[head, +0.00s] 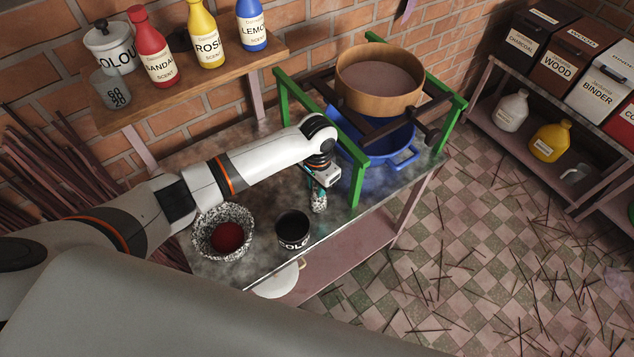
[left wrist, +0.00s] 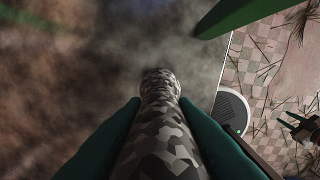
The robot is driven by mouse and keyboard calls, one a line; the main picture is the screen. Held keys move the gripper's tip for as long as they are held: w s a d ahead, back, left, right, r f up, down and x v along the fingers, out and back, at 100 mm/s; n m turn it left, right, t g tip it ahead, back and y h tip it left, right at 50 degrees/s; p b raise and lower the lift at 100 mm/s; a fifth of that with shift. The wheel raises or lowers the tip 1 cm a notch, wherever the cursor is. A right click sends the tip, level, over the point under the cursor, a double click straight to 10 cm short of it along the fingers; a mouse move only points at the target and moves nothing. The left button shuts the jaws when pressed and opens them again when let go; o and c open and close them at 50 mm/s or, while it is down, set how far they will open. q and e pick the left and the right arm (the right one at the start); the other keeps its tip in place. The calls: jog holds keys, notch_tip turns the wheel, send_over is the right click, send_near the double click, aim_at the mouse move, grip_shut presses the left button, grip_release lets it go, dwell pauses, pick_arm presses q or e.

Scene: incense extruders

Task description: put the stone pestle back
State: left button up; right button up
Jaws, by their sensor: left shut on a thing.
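The speckled grey stone pestle (head: 319,202) hangs upright below my left gripper (head: 322,184) in the head view, near the front edge of the metal table. In the left wrist view the pestle (left wrist: 160,125) lies between the two green fingers of my left gripper (left wrist: 160,150), which is shut on it. Its lower end points at the table top; I cannot tell whether it touches. The speckled stone mortar (head: 207,246) stands to the left on the table with dark red stuff (head: 228,237) inside.
A dark labelled cup (head: 292,231) stands between mortar and pestle. A green frame (head: 358,180) holding a wooden sieve (head: 378,95) over a blue basin (head: 400,158) stands close on the right. A shelf (head: 190,100) with bottles is behind.

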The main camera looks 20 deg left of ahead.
pick_arm(q)
jog(key=shift+f, duration=0.1)
jog(key=o, duration=1)
notch_tip(320, 180, up, 12)
jog(key=shift+r+b, duration=0.15)
jog(key=shift+b, duration=0.7)
